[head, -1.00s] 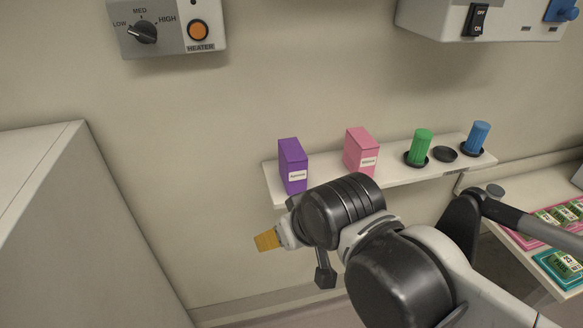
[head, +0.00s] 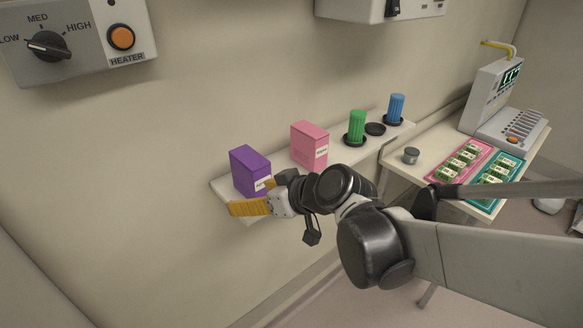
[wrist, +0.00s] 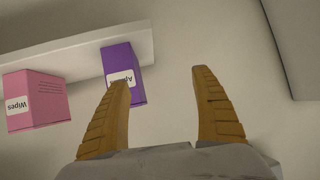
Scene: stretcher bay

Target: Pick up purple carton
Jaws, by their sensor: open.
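The purple carton (head: 250,168) stands upright on the left end of a white wall shelf (head: 218,189). Its lower front is partly hidden by my arm in the head view. It also shows in the wrist view (wrist: 117,60), with a white label, up and left of centre. My gripper (head: 240,208) has yellow fingers and is in front of the carton, near the shelf's edge. In the wrist view the two fingers (wrist: 162,80) stand wide apart with nothing between them. The left finger overlaps the carton's lower edge in the picture; I cannot tell whether they touch.
A pink carton (head: 311,146) labelled Wipes stands right of the purple one. Green (head: 357,127) and blue (head: 396,109) ribbed cylinders stand farther right on the shelf. A side table (head: 400,168) holds pink and teal trays. The heater panel (head: 88,42) is on the wall above.

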